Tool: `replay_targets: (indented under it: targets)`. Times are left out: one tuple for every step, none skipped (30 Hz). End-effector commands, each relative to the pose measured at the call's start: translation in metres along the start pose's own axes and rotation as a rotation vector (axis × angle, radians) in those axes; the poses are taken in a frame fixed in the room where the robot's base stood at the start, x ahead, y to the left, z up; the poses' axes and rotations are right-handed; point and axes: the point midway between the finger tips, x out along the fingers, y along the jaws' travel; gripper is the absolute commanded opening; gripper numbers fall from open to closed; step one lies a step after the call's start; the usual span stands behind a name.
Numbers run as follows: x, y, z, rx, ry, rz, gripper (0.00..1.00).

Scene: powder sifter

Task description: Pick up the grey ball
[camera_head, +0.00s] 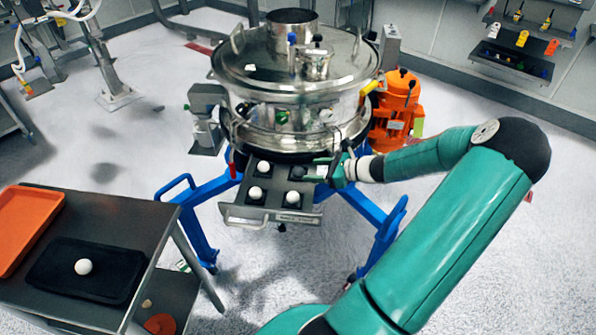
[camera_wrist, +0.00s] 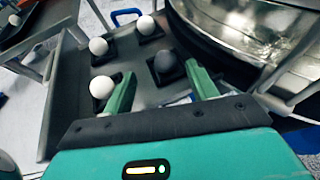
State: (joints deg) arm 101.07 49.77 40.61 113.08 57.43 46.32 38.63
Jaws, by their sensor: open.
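The dark grey ball (camera_head: 297,173) sits in a dark square holder on the metal tray (camera_head: 232,211) at the front of the sifter. In the wrist view the grey ball (camera_wrist: 167,62) lies just off my fingertips, between the two green fingers in the picture. My gripper (camera_wrist: 161,72) is open and empty; in the head view my gripper (camera_head: 322,172) is just right of the ball. I cannot tell whether a finger touches it. White balls stand in the other holders: one (camera_head: 263,167) at back left, one (camera_head: 255,192) at front left, one (camera_head: 293,198) at front right.
The steel sifter drum (camera_head: 290,100) rises right behind the tray, on a blue frame (camera_head: 205,205). An orange motor (camera_head: 398,105) stands at its right. At lower left a table holds an orange tray (camera_head: 22,222) and a black tray (camera_head: 55,258) with another white ball (camera_head: 83,267).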

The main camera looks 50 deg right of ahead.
Motion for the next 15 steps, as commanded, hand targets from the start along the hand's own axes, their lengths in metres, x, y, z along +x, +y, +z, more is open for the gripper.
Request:
replay_targets:
  targets:
    - [0.004, 0.0, 0.0, 0.0, -0.001, 0.001, 0.58]
    - [0.006, -0.001, 0.0, 0.0, -0.002, 0.002, 0.58]
    - [0.011, -0.002, 0.0, 0.0, -0.003, 0.003, 0.58]
    - [0.015, -0.003, 0.0, 0.0, -0.002, 0.004, 0.58]
    - [0.02, -0.004, 0.0, 0.0, -0.003, 0.004, 0.58]
    - [0.026, -0.005, -0.001, 0.0, -0.004, 0.005, 0.58]
    - [0.031, -0.006, -0.001, 0.0, -0.003, 0.004, 0.58]
    - [0.036, -0.007, -0.001, 0.001, -0.004, 0.005, 0.58]
    - [0.042, -0.007, -0.001, 0.0, -0.003, 0.005, 0.58]
    - [0.045, -0.007, -0.001, 0.0, -0.002, 0.004, 0.58]
    - [0.049, -0.007, -0.001, 0.0, -0.002, 0.004, 0.58]
    - [0.052, -0.007, -0.001, 0.0, -0.002, 0.004, 0.58]
    - [0.053, -0.007, -0.001, -0.001, -0.001, 0.003, 0.58]
    - [0.054, -0.007, -0.001, -0.001, -0.001, 0.002, 0.58]
    - [0.054, -0.008, -0.001, -0.001, -0.001, 0.002, 0.58]
